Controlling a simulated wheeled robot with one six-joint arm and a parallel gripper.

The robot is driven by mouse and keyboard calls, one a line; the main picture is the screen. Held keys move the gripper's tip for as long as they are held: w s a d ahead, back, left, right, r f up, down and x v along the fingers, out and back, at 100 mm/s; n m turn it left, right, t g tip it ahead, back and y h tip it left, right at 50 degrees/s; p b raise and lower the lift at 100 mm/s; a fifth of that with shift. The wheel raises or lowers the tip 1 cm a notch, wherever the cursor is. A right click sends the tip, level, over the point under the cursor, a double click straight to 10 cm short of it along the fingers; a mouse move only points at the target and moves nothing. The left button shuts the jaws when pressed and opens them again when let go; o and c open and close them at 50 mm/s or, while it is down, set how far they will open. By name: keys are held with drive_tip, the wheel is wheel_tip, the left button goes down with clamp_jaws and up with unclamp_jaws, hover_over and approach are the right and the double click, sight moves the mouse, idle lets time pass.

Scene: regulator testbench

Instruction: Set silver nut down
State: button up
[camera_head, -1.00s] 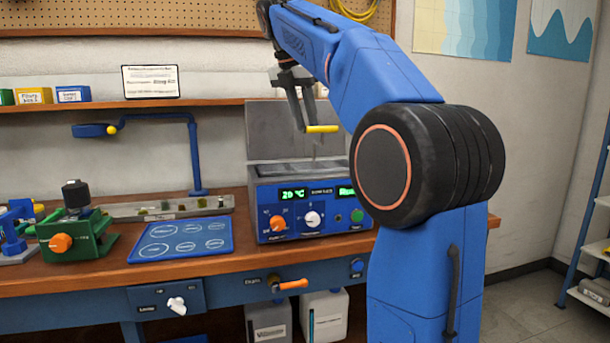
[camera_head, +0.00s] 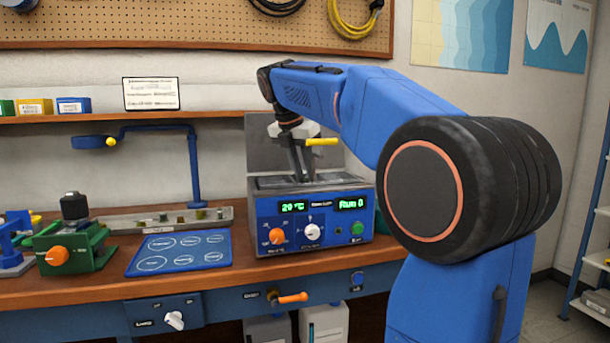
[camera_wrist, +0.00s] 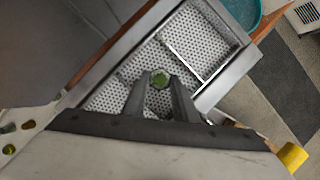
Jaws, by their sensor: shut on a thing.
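My gripper (camera_head: 303,178) points down into the open top of the blue bath unit (camera_head: 268,207) on the bench. In the wrist view, its two fingers (camera_wrist: 160,85) are shut on a small, round, greenish piece, the nut (camera_wrist: 160,79); it looks green here rather than silver. Below it is the perforated metal basket (camera_wrist: 205,42) with a thin divider. I cannot tell whether the nut touches the basket floor. In the head view the nut is hidden by the unit's rim.
The raised grey lid (camera_head: 262,135) stands behind the bath. A blue mat with circles (camera_head: 180,253), a parts tray (camera_head: 130,225) and a green fixture (camera_head: 75,245) lie to the left. A teal bowl (camera_wrist: 243,12) is beside the bath.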

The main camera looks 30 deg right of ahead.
drive_tip(key=shift+f, duration=0.15)
drive_tip(key=o, duration=0.8)
drive_tip(key=v, duration=1.2)
drive_tip(key=shift+a, duration=0.1)
